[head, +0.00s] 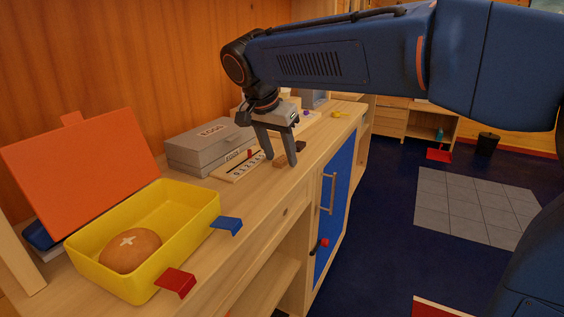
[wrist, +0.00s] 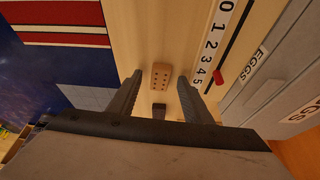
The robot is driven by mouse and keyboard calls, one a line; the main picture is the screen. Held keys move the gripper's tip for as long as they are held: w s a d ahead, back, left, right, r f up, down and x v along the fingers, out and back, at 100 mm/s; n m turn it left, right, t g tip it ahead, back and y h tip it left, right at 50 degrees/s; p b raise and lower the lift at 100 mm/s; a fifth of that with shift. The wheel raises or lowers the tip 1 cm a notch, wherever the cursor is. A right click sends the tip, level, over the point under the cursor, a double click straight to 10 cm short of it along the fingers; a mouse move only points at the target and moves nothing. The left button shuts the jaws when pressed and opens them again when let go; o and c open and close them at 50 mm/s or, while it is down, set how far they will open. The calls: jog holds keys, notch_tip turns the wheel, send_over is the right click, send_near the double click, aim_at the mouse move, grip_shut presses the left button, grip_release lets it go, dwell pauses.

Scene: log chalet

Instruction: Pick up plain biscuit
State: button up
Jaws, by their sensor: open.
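The plain biscuit (wrist: 160,76) is a small tan block with rows of holes, lying on the wooden counter top. In the head view the plain biscuit (head: 280,161) shows partly between my fingers. My gripper (head: 281,159) points down over it, open. In the wrist view my gripper (wrist: 160,79) has one finger on each side of the biscuit, with a gap on both sides. I cannot tell how far the tips are above the counter. A dark brown biscuit (wrist: 159,110) lies close by, nearer the palm; it also shows in the head view (head: 300,147).
A number strip (head: 238,167) with a red slider and a grey EGGS box (head: 210,147) lie beside the gripper. A yellow box (head: 197,211) holding a round bun (head: 130,252) stands front left, by an orange lid (head: 80,160). The counter's front edge is close.

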jog(key=c, duration=1.1)
